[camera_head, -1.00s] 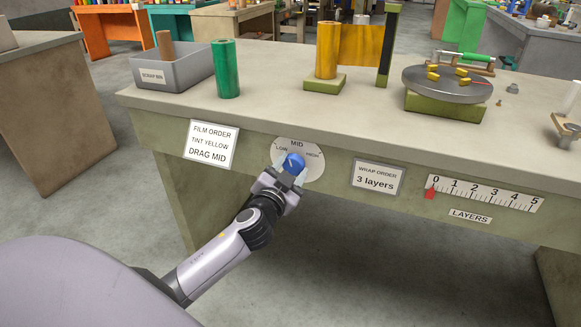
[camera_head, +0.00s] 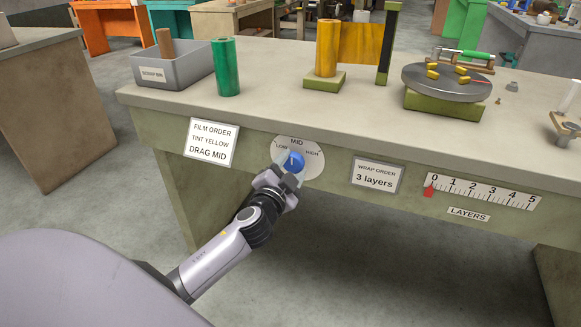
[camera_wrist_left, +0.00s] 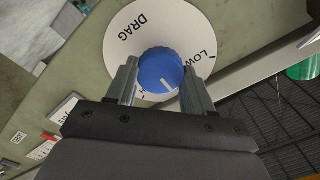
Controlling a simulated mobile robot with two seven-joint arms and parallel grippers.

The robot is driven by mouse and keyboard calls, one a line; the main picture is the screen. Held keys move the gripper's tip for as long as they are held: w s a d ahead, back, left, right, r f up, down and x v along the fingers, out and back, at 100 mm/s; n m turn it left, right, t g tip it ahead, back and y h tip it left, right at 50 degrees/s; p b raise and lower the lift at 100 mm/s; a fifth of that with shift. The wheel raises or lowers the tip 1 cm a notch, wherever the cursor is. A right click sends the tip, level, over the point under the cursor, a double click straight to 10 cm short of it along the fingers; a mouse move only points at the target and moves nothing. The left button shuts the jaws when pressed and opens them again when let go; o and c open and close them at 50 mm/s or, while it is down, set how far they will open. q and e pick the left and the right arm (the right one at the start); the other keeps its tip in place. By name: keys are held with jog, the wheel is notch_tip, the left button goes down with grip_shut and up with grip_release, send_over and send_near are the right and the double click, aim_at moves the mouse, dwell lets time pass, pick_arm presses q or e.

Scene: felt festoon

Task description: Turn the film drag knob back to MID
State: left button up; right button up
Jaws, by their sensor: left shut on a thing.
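The blue film drag knob (camera_head: 294,161) sits on a round white dial (camera_head: 315,170) on the bench's front panel. The dial reads LOW at upper left, MID at top and HIGH at upper right. My left gripper (camera_head: 291,167) is shut on the knob from below. In the left wrist view, its two fingers stand on either side of the knob (camera_wrist_left: 160,68), whose white pointer line points toward the lower right, roughly away from the word DRAG. The gripper hides the MID mark there. My right gripper is not in view.
A film order card (camera_head: 211,143) reads DRAG MID, left of the dial. A wrap order card (camera_head: 376,175) and a layers scale (camera_head: 486,192) are to the right. A turntable (camera_head: 447,84), yellow roll (camera_head: 327,48), green roll (camera_head: 226,67) and scrap bin (camera_head: 172,72) stand on the bench.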

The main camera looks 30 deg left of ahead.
pick_arm(q)
jog(key=o, duration=1)
jog(key=shift+o, duration=0.2)
jog(key=shift+s, duration=0.1)
jog(key=v, duration=0.7)
jog(key=s+d+f+n+g+h, duration=0.2)
jog(key=s+d+f+g+h, duration=0.1)
jog(key=s+d+f, duration=0.5)
jog(key=s+d+f+n+g+h, duration=0.2)
jog(key=s+d+f+g+h, duration=0.25)
jog(key=s+f, duration=0.5)
notch_tip(320, 180, up, 14)
jog(key=s+p, duration=0.1)
jog(key=p, duration=1.6)
jog(key=shift+s+y, duration=0.2)
jog(key=shift+y, duration=0.25)
